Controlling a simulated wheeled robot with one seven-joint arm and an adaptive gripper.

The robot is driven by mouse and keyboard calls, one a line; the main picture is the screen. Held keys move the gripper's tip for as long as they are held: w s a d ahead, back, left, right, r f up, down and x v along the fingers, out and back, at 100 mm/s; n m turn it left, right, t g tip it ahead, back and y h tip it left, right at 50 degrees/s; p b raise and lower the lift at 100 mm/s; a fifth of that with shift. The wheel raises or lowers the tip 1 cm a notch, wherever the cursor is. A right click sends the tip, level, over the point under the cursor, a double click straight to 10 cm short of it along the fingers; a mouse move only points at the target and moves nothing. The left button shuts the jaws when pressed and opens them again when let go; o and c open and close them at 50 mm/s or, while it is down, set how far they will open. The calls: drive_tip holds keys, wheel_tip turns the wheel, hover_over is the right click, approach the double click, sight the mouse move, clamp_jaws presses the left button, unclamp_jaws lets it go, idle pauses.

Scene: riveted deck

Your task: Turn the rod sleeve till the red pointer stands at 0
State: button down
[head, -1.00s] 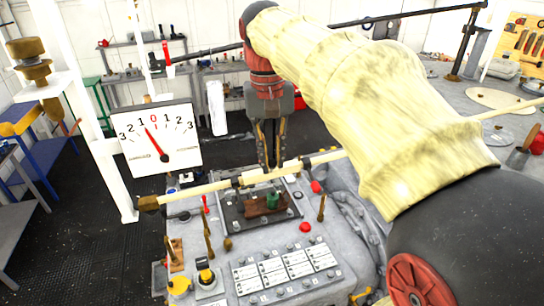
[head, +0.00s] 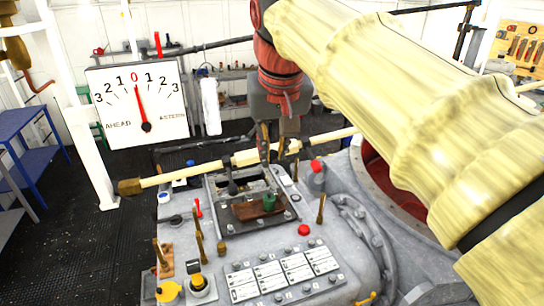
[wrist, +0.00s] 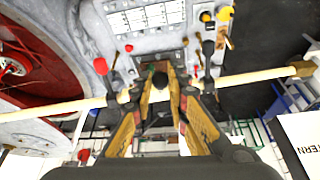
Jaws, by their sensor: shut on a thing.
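The white dial (head: 110,108) stands at the left in the head view, marked AHEAD and ASTERN. Its red pointer (head: 141,105) points up at the red 0, with its tip just below the numeral. A pale rod (head: 190,175) runs across above the console. The thicker pale sleeve (head: 245,158) sits on it near the middle. My gripper (head: 275,155) reaches down onto the sleeve and is shut on it. In the wrist view, my gripper's fingers (wrist: 160,94) straddle the rod (wrist: 252,77). The fingers hide part of the sleeve.
A grey console (head: 235,238) below the rod carries levers, a red knob (head: 304,230), a yellow knob (head: 169,291) and white label plates (head: 284,272). A white post (head: 75,110) stands left of the dial. A blue table (head: 30,125) is at far left. Dark floor lies between.

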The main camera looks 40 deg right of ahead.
idle(0.3)
drive_tip(key=c, duration=1.8)
unclamp_jaws()
drive_tip(key=shift+o, duration=0.3)
drive_tip(key=v, duration=1.2)
drive_tip(key=shift+a+f, duration=0.1)
drive_tip(key=shift+f, duration=0.05)
drive_tip(key=s+a+f+n+b, duration=0.1)
drive_tip(key=a+f+b, duration=0.2)
drive_tip(key=f, duration=1.2)
drive_tip(key=s+a+f+n+t+y+b, duration=0.1)
drive_tip(key=f+b, duration=0.4)
drive_tip(key=f, duration=1.1)
drive_tip(key=s+a+f+n+y+b, duration=0.1)
drive_tip(key=s+a+f+n+b, duration=0.1)
drive_tip(key=f, duration=1.4)
drive_tip(key=s+a+b, duration=0.1)
drive_tip(key=a+b, duration=0.1)
drive_tip(key=a, duration=0.1)
drive_tip(key=shift+s+f+n+t+b, duration=0.2)
drive_tip(key=shift+s+n+t+b, duration=0.1)
drive_tip(key=shift+n, duration=0.1)
